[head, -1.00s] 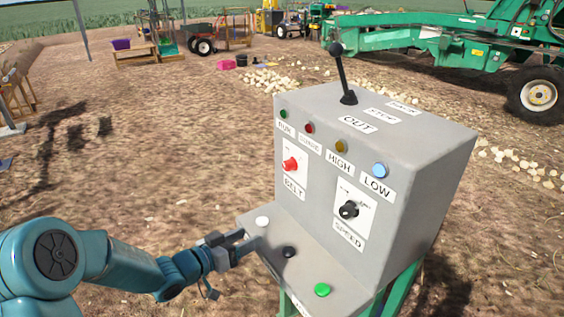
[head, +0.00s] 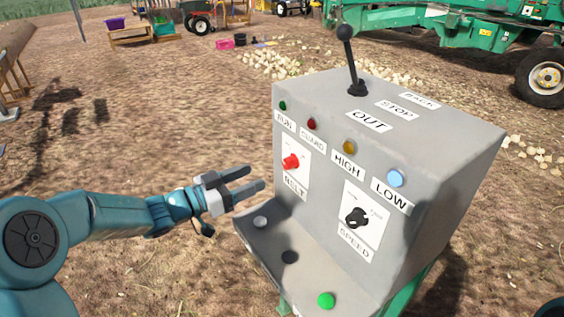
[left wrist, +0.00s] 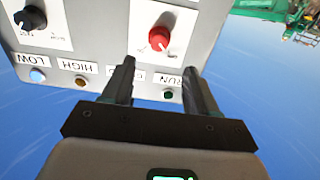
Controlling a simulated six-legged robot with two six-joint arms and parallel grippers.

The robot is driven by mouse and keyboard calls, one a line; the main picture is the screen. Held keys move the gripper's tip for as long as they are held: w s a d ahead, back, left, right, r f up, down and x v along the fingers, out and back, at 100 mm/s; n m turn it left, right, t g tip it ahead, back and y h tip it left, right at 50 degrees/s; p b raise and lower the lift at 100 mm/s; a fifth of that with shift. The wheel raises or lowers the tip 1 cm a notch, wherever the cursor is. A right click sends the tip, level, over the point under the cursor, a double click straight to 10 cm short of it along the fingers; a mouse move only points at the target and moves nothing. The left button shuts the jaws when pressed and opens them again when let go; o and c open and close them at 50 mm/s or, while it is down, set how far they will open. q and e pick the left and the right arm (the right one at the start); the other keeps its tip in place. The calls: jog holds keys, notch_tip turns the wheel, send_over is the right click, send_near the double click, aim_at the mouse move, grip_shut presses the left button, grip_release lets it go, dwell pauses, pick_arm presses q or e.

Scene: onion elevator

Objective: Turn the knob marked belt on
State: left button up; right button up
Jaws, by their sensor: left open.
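The red belt knob (head: 291,162) sits on a white plate above the BELT label on the grey control box (head: 430,160). The knob also shows in the left wrist view (left wrist: 160,38), ahead of the fingers and roughly between their lines. My left gripper (head: 256,178) is open and empty, just left of the knob and apart from it, with its fingers pointing toward the box. In the left wrist view the two fingers (left wrist: 160,80) stand wide apart. My right gripper is not in view.
A black speed knob (head: 357,217) is right of the belt knob. A black lever (head: 350,62) stands on top. White, black and green buttons (head: 326,300) sit on the lower ledge. Indicator lamps line the upper face. Open dirt lies left of the box.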

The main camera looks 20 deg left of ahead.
aim_at(285, 164)
pick_arm(q)
jog(key=p+x, duration=0.1)
jog(key=x, duration=0.8)
jog(key=shift+d+r, duration=0.15)
jog(key=shift+d, duration=0.15)
jog(key=shift+w, duration=0.1)
jog(key=shift+w, duration=0.1)
jog(key=c, duration=1.1)
